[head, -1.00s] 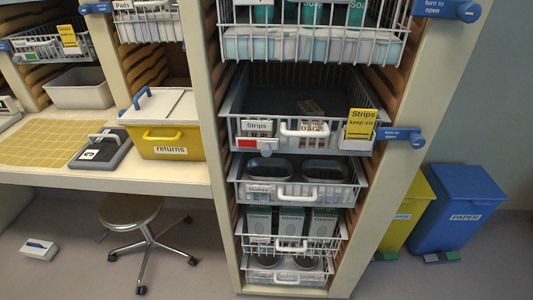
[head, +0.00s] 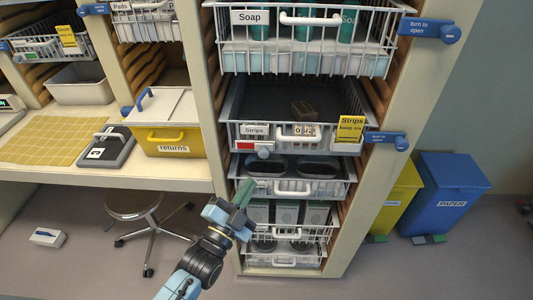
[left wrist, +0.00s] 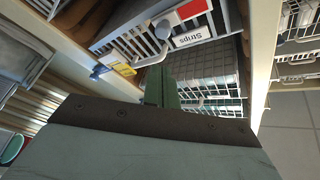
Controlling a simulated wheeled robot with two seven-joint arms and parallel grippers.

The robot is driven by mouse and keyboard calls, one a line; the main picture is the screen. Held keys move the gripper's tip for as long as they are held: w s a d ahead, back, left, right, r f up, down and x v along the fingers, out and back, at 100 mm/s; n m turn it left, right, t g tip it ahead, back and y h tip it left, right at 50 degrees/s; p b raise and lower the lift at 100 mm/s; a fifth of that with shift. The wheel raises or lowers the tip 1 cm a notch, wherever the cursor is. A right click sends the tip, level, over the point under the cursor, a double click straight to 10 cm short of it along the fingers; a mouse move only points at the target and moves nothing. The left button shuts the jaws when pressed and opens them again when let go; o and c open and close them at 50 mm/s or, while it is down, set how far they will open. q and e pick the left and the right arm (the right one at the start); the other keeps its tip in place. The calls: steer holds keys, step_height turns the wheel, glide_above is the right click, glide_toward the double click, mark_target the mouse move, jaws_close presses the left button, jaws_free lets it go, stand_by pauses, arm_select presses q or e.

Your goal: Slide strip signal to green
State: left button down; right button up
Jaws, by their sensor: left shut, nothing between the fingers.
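The strip signal (head: 246,146) is a small slider panel under the Strips label, low on the front of the Strips basket (head: 330,135); it shows red. A round grey knob (head: 264,153) sits at its right end. In the left wrist view the red panel (left wrist: 193,9) and the knob (left wrist: 163,28) show at the top. My left gripper (head: 243,190) is shut and empty, with green fingers, below the signal in front of the lower baskets. Its fingers (left wrist: 160,86) point toward the basket fronts and are apart from the knob. My right gripper is not in view.
A Soap basket (head: 305,58) hangs above, and lower baskets (head: 288,232) below. A yellow Strips card (head: 351,128) and blue turn handle (head: 387,138) are at the right. A stool (head: 135,205) stands left; blue (head: 450,195) and yellow bins stand right.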

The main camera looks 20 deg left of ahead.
mark_target(264, 151)
arm_select(q)
steer(key=p+x, duration=0.1)
steer(key=x, duration=0.9)
steer(key=shift+f, duration=0.2)
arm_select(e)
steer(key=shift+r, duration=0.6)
arm_select(q)
steer(key=shift+d, duration=0.1)
steer(key=a, duration=0.1)
steer(key=s+a+p, duration=0.1)
steer(key=a, duration=0.3)
steer(key=shift+s+a, duration=0.25)
steer(key=shift+s, duration=0.05)
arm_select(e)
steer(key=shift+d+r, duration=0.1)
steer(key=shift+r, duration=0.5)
